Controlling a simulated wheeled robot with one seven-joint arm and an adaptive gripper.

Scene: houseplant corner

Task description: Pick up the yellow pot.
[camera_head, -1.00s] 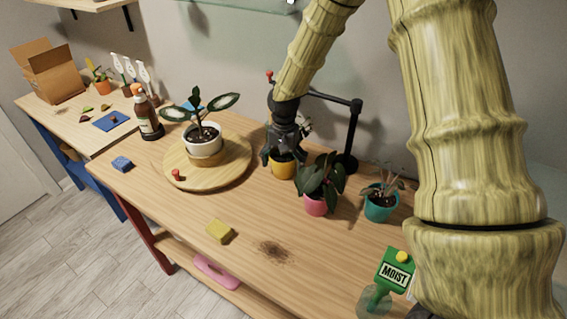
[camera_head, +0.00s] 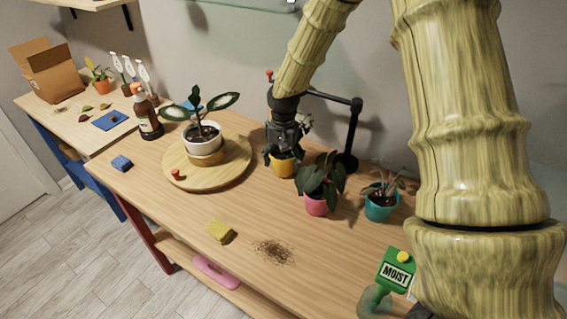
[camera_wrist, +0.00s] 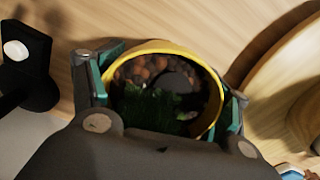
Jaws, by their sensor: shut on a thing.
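The yellow pot (camera_head: 284,166) stands toward the back of the wooden table, partly covered by my gripper (camera_head: 281,156) in the head view. In the wrist view the yellow pot's rim (camera_wrist: 176,47) shows from above, with brown pebbles and dark green growth inside. My gripper (camera_wrist: 168,95) has a finger with a teal pad on each side of the pot, closed against its walls. Whether the pot's base touches the table is hidden.
A pink pot (camera_head: 316,206) with a leafy plant stands close at the right, and a teal pot (camera_head: 380,208) beyond it. A black stand (camera_head: 354,135) rises behind. A round wooden board (camera_head: 238,172) with a white pot (camera_head: 203,141) is at the left.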

